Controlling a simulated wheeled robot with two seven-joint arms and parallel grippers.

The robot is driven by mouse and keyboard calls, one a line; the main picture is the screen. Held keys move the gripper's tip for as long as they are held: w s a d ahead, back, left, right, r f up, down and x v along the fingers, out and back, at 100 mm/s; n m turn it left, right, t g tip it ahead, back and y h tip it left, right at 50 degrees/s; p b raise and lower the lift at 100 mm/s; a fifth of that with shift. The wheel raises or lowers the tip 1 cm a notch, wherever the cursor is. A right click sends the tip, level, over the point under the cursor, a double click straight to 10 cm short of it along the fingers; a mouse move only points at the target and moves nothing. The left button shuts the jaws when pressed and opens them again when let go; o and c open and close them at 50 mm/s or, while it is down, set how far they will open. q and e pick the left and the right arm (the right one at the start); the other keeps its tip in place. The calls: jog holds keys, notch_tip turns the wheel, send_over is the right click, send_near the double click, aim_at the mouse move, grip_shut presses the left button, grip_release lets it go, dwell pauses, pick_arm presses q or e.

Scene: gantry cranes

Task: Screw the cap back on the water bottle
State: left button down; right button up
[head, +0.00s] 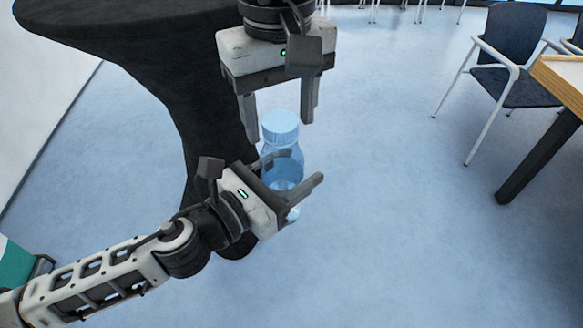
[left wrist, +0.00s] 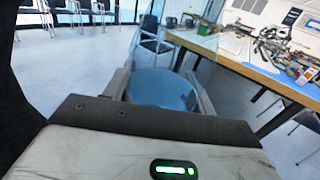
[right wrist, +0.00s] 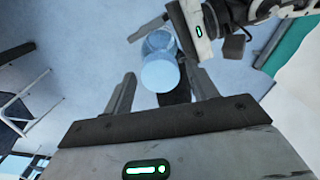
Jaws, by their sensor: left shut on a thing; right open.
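A clear water bottle (head: 284,172) stands upright in the head view, held in the air by my left gripper (head: 302,185), which is shut around its body. The bottle also fills the space between the fingers in the left wrist view (left wrist: 160,88). A light blue cap (head: 280,124) sits on top of the bottle; whether it is tight cannot be told. It shows from above in the right wrist view (right wrist: 160,76). My right gripper (head: 280,120) is open above the bottle, pointing down, with its fingers to either side of the cap and apart from it.
A black draped round table (head: 110,22) stands behind the arms at the upper left. A dark chair (head: 513,60) and a wooden-edged table (head: 560,80) stand at the right. The left wrist view shows clutter on a workbench (left wrist: 262,62).

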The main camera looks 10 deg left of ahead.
jog(key=shift+c, duration=0.4)
jog(key=c, duration=0.9)
